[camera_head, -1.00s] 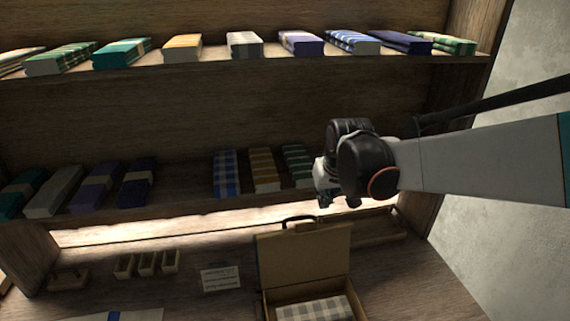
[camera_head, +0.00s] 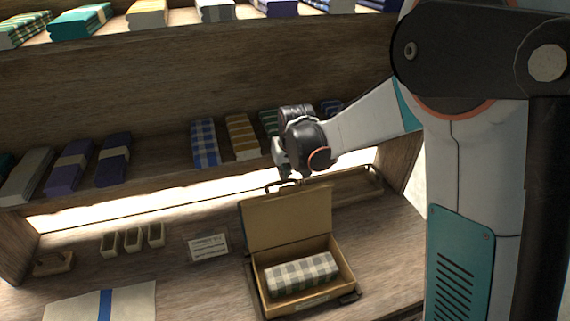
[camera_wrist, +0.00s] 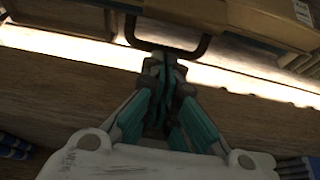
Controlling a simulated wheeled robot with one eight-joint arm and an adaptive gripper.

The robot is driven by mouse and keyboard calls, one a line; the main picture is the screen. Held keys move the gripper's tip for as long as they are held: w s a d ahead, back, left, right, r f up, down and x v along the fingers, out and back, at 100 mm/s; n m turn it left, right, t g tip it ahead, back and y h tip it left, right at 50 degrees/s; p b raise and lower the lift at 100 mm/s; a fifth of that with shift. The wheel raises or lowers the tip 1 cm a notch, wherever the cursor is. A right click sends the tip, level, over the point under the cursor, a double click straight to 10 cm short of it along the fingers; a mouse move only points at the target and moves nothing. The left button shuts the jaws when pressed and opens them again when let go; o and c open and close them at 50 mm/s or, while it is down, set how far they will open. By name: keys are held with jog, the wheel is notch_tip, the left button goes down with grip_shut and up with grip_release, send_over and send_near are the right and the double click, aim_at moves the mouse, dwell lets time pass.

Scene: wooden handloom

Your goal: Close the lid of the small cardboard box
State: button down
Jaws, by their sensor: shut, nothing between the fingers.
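The small cardboard box (camera_head: 262,297) stands on the lower wooden surface, with a grey-and-white checked cloth (camera_head: 302,272) inside. Its lid (camera_head: 287,220) is open and stands roughly upright at the back of the box, with a dark handle (camera_head: 282,185) on its top edge. My gripper (camera_head: 290,176) is just above the lid's top edge, close to the handle; its tips are hard to make out there. In the wrist view my gripper (camera_wrist: 165,62) is shut and empty, its tips by the dark handle (camera_wrist: 203,47). Contact with the handle cannot be told.
A shelf with folded cloths (camera_head: 204,143) lies behind my gripper. A wooden tray (camera_head: 352,187) is behind the box at right. A small card (camera_head: 208,247), little wooden compartments (camera_head: 132,240) and a pale cloth with a blue stripe (camera_head: 135,303) lie to the left.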

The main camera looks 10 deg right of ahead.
jog(key=shift+s+d+r, duration=0.15)
jog(key=shift+s, duration=0.45)
jog(key=shift+s+d+r, duration=0.1)
jog(key=shift+s+r, duration=0.05)
jog(key=shift+s, duration=0.5)
jog(key=shift+s+d+r, duration=0.15)
jog(key=shift+s, duration=0.45)
jog(key=shift+s, duration=0.1)
